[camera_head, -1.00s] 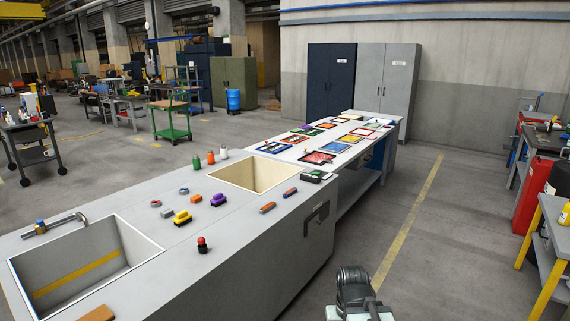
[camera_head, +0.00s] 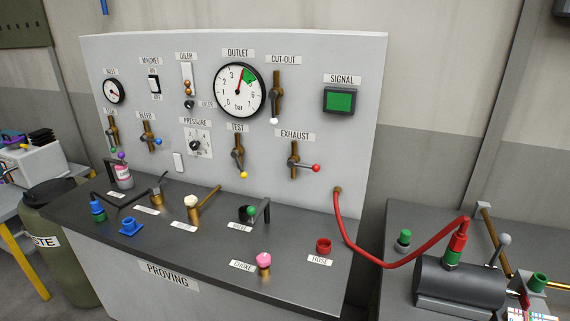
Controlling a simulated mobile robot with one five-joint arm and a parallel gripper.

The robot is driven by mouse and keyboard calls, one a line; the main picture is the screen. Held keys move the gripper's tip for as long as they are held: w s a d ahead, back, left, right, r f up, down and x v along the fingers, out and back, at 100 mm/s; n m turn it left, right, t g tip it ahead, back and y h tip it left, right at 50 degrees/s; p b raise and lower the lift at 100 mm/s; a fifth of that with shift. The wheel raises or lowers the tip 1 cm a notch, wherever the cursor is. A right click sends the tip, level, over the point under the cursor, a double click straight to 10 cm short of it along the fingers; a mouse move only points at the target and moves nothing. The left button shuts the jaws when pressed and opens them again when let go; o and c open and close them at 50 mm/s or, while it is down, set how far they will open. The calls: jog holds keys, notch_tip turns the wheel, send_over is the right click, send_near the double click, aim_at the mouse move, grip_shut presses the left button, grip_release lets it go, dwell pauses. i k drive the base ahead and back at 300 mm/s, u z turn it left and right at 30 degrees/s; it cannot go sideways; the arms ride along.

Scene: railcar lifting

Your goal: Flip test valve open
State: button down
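The test valve (camera_head: 238,155) is on the upright white panel, under the TEST label (camera_head: 237,128). It has a brass body standing vertically and a grey lever with a yellow knob (camera_head: 243,175) at its end. The lever points down, nearly in line with the body. My gripper is not in view.
The exhaust valve (camera_head: 294,160) is right of it, its red-knobbed lever pointing right. The cut-out valve (camera_head: 277,95) is above, its white-knobbed lever down. The outlet gauge (camera_head: 239,90) and pressure knob (camera_head: 196,145) are near. A dark bench top (camera_head: 215,235) with fittings lies below; a red hose (camera_head: 385,262) runs right.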

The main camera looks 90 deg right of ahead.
aim_at(235, 153)
jog(key=z, duration=0.65)
jog(key=k, duration=1)
jog(key=z, duration=0.35)
jog(key=i, duration=1.55)
jog(key=z, duration=0.3)
